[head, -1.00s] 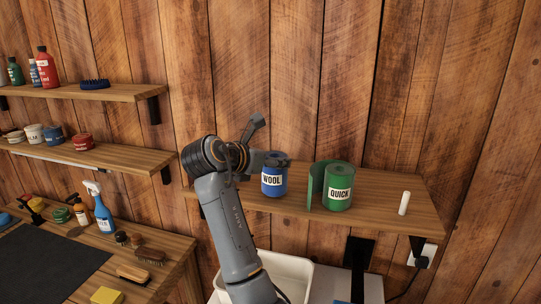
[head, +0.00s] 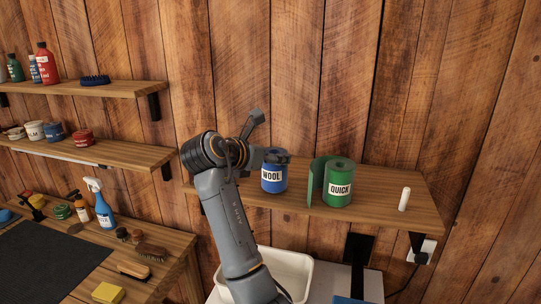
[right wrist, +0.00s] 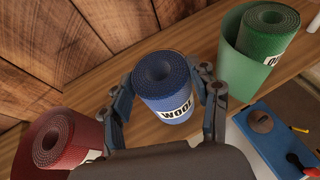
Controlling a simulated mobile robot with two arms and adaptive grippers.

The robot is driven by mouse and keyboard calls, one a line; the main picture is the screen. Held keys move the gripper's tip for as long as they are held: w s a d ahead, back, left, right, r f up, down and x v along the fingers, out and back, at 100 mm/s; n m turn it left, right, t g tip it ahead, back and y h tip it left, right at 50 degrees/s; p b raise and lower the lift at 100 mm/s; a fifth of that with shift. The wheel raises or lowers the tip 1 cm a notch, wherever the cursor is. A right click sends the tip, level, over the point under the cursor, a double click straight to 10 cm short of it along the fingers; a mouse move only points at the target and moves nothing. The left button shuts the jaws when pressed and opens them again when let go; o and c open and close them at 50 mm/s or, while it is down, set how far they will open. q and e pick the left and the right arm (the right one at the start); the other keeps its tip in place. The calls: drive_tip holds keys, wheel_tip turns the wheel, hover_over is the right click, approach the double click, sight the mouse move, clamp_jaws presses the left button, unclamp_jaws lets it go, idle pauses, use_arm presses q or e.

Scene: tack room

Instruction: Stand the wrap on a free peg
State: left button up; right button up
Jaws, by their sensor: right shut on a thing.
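The blue wrap labelled WOOL (head: 272,183) is upright at the shelf, left of the green wrap. My right gripper (head: 277,157) is shut on it near its top. In the right wrist view the blue wrap (right wrist: 163,82) sits between the two fingers (right wrist: 165,97). I cannot tell whether its base touches the shelf or whether a peg is inside it. A bare white peg (head: 404,199) stands upright near the shelf's right end, with nothing on it. My left gripper is not in view.
The green wrap labelled QUICK (head: 339,183) stands on the wooden shelf (head: 375,203) with a loose flap on its left. A red wrap (right wrist: 52,143) stands left of my right gripper. A white bin (head: 290,265) is below. Shelf space lies between the green wrap and peg.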

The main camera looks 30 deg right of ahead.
drive_tip(key=shift+f, duration=0.6)
idle(0.3)
drive_tip(key=o, duration=0.9)
drive_tip(key=shift+v, duration=5.6)
